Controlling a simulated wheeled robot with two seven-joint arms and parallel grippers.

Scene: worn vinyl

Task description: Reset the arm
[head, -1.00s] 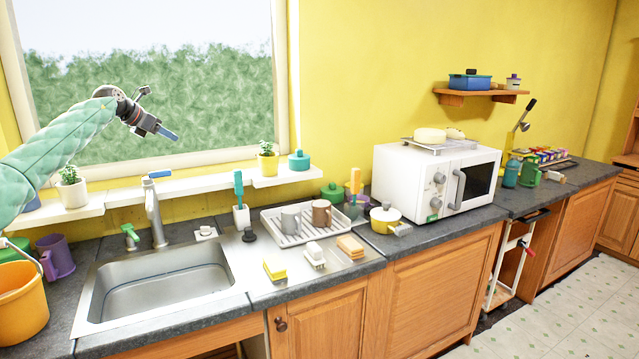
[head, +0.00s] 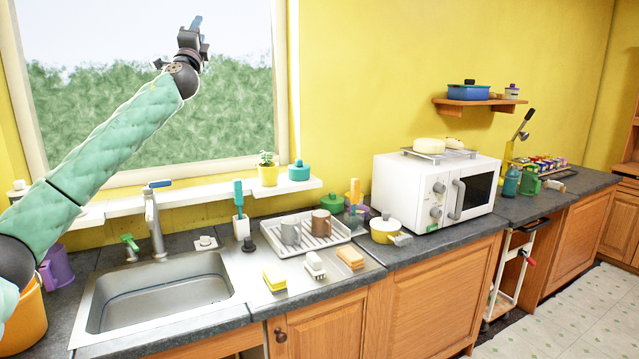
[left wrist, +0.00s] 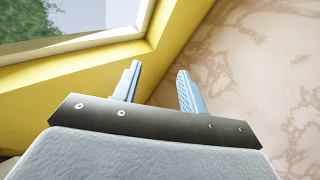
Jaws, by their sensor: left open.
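My left arm, in a quilted green sleeve, reaches up from the lower left across the window in the head view. My left gripper (head: 195,24) is raised in front of the window, pointing up, well above the sink and counter. In the left wrist view its two blue fingers (left wrist: 158,88) stand apart with nothing between them. Behind them are a yellow wall, a window corner and a marbled pale surface. My right gripper is not in view.
Below are the sink (head: 165,300) with its faucet (head: 155,225), a dish rack (head: 305,236) with mugs, and a white microwave (head: 405,190). A sill shelf (head: 215,200) holds a potted plant (head: 267,170). An orange bucket (head: 25,320) is partly behind my arm. Space around the raised gripper is clear.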

